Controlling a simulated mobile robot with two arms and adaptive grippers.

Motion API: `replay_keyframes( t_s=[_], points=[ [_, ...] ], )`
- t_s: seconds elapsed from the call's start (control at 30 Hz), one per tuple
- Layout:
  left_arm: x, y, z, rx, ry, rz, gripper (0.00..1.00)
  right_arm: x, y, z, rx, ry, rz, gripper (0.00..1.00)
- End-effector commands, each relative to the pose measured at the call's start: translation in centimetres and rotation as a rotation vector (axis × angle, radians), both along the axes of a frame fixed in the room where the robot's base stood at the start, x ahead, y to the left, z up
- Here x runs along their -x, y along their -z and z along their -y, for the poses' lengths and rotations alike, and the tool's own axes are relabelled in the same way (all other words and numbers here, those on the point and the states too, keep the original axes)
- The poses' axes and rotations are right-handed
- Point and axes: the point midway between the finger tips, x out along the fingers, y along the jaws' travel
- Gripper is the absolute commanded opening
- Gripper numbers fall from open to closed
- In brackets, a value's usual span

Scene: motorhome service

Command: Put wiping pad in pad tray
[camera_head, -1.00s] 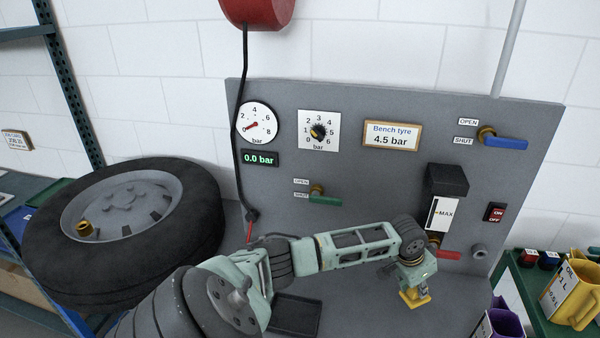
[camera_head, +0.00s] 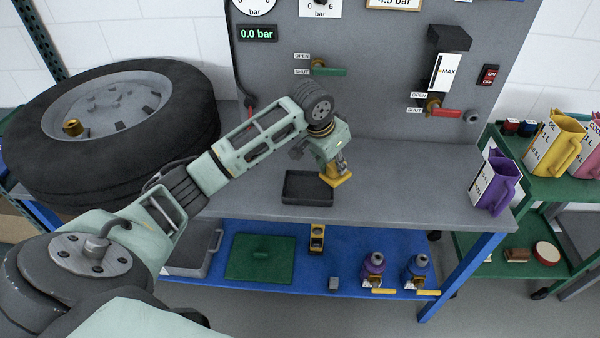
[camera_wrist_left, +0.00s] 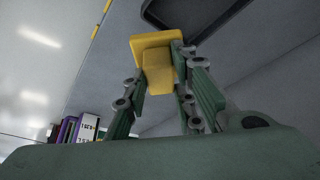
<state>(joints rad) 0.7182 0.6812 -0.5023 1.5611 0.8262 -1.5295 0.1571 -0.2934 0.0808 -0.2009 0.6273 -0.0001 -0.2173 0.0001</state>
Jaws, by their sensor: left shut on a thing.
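My left gripper (camera_head: 340,164) is shut on the yellow wiping pad (camera_head: 337,178). It holds the pad at the right edge of the dark pad tray (camera_head: 307,189) on the grey bench; the head view does not show clearly whether they touch. In the left wrist view the pad (camera_wrist_left: 153,52) sits between the fingers of the gripper (camera_wrist_left: 165,90), with a corner of the dark tray (camera_wrist_left: 205,20) close by. The tray looks empty. My right gripper is not in view.
A tyre (camera_head: 110,120) lies at the left. Behind the bench (camera_head: 400,185) is a panel with a green lever (camera_head: 325,71) and a red lever (camera_head: 445,112). A purple jug (camera_head: 495,183) stands at the bench's right end. The bench between tray and jug is clear.

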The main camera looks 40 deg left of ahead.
Motion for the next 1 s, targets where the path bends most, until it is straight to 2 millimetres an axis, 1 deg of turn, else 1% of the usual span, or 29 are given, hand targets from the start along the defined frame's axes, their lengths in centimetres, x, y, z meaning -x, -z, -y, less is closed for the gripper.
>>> replay_keyframes(
  t_s=[0.03, 0.2, 0.3, 0.4, 0.53, 0.7, 0.77, 0.83, 1.0],
  points=[
    [0.5, 0.5, -1.4, -0.003, -0.005, -0.007, 0.00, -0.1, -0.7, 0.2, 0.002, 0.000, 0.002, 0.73],
    [1.2, 2.8, -5.0, -0.001, -0.004, -0.006, 0.00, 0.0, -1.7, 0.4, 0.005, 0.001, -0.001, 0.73],
    [1.5, 3.8, -6.4, 0.000, -0.002, -0.003, 0.00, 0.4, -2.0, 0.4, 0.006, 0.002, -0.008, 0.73],
    [1.6, 4.3, -7.3, 0.000, -0.001, 0.000, 0.00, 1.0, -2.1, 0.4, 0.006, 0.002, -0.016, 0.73],
    [1.8, 5.3, -7.5, 0.002, 0.000, -0.002, 0.00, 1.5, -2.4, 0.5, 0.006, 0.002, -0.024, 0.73],
    [1.8, 7.7, -7.5, 0.001, -0.001, -0.002, 0.00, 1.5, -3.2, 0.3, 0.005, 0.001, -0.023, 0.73],
    [1.7, 8.3, -7.5, 0.001, -0.001, -0.001, 0.00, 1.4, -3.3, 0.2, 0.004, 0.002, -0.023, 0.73],
    [1.7, 8.6, -7.5, 0.001, 0.000, 0.000, 0.00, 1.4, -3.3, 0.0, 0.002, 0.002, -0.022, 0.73],
    [1.7, 8.6, -7.5, 0.000, 0.001, 0.001, 0.00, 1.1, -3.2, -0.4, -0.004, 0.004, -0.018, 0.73]
  ],
)
